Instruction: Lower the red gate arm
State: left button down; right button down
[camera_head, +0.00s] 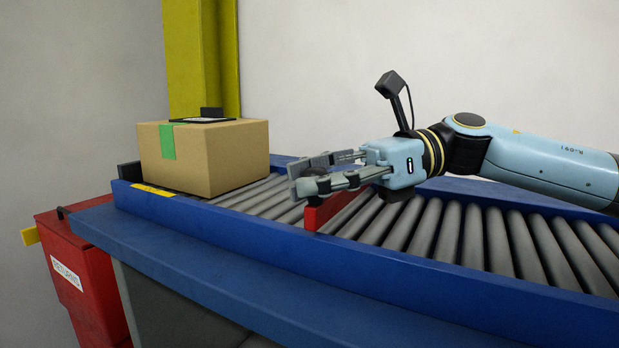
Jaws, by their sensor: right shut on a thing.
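The red gate arm (341,206) lies low across the grey rollers of the conveyor, between its blue side rails. Its near end is at the near rail, under my right gripper's fingers. My right gripper (326,172) comes in from the right and is shut on a dark knob-like part at the near end of the gate arm. The fingers hide most of that part and some of the arm. My left gripper does not show.
A cardboard box (213,158) with green tape sits on the conveyor's left end. The blue conveyor rail (460,275) runs along the front. A red returns bin (83,275) stands at the lower left. A yellow post (203,55) rises behind the box. Rollers right of the gate are clear.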

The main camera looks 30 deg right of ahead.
jog(key=shift+d+f, duration=0.1)
jog(key=shift+f, duration=0.1)
jog(key=c, duration=1.5)
grip_release()
jog(key=shift+d, duration=0.1)
jog(key=shift+o, duration=1.2)
jog(key=shift+s+d, duration=0.1)
jog(key=shift+d, duration=0.05)
jog(key=shift+o, duration=1.4)
jog(key=shift+r, duration=0.1)
jog(key=shift+r, duration=0.1)
notch_tip(320, 180, up, 10)
jog(key=shift+f, duration=0.15)
